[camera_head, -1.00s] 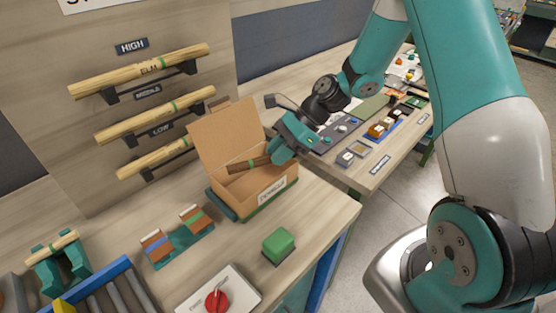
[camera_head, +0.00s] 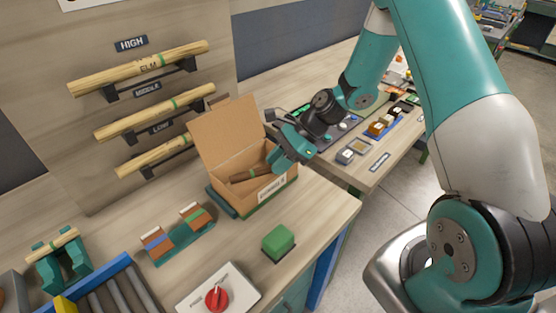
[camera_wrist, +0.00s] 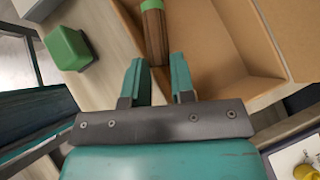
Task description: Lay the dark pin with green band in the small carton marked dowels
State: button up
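The dark pin with green band (camera_wrist: 154,38) reaches into the open small carton (camera_head: 226,197), low between its walls. In the head view the dark pin (camera_head: 248,174) slants slightly. Its green band (camera_wrist: 151,4) shows at the top edge of the wrist view. My gripper (camera_wrist: 160,68) has one finger on each side of the pin's near end and appears shut on it. In the head view my gripper (camera_head: 274,160) is at the carton's right side. Whether the pin touches the carton floor is unclear. The carton's front label is too small to read surely.
The carton's raised flap (camera_head: 224,132) stands behind the pin. A green block (camera_head: 278,241) and a box with a red knob (camera_head: 217,298) are in front. Pale pins (camera_head: 140,68) rest on wall brackets.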

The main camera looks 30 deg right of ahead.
jog(key=o, duration=0.4)
jog(key=shift+c, duration=0.2)
jog(key=w+a+r+b+v, duration=0.1)
jog(key=v, duration=1.2)
jog(key=s+a+r+n+g+h, duration=0.1)
jog(key=s+a+r+n, duration=0.2)
jog(key=a+n, duration=0.15)
jog(key=s+a+r+n+h, duration=0.1)
jog(key=s+a+r+n, duration=0.2)
jog(key=a+n, duration=0.15)
jog(key=s+a+r+n+h, duration=0.1)
jog(key=s+a+n, duration=0.3)
jog(key=s+n, duration=0.4)
jog(key=s+a+r+n+h, duration=0.1)
jog(key=s+a+r+n, duration=0.2)
jog(key=s+n, duration=0.6)
jog(key=shift+a+r+h, duration=0.2)
jog(key=shift+a+h, duration=0.2)
jog(key=shift+a, duration=0.45)
jog(key=shift+s, duration=0.15)
